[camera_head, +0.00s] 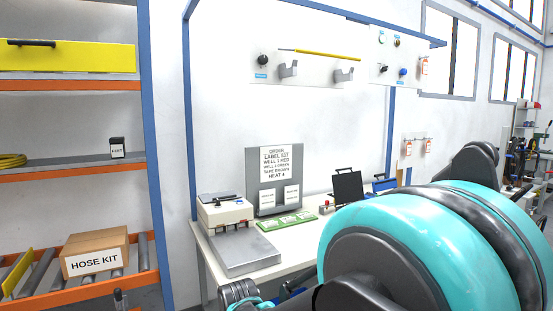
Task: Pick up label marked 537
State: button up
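A grey upright board (254,165) stands on the white workbench and carries an order sheet (276,158) whose text seems to include "LABEL 537". Two small white labels sit low on this board, a left one (267,198) and a right one (291,193); their print is too small to read. I cannot tell which label bears 537. My teal and black arm fills the lower right, and a ribbed dark part of it shows at the bottom centre. The gripper's fingers do not show.
The workbench (293,265) holds a beige device with a grey plate (245,252), a green strip (287,222) and a black panel (347,188). Orange-white tags (408,148) hang on the wall. An orange-beamed rack with a HOSE KIT box (95,253) stands left.

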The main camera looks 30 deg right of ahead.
aim_at(268, 224)
jog(key=i+l, duration=0.15)
jog(key=l, duration=0.2)
jog(key=i+l, duration=0.15)
jog(key=l, duration=0.25)
jog(key=i+l, duration=0.15)
jog(key=l, duration=0.2)
jog(key=i+l, duration=0.15)
jog(key=l, duration=0.25)
jog(key=i+l, duration=0.2)
jog(key=l, duration=0.15)
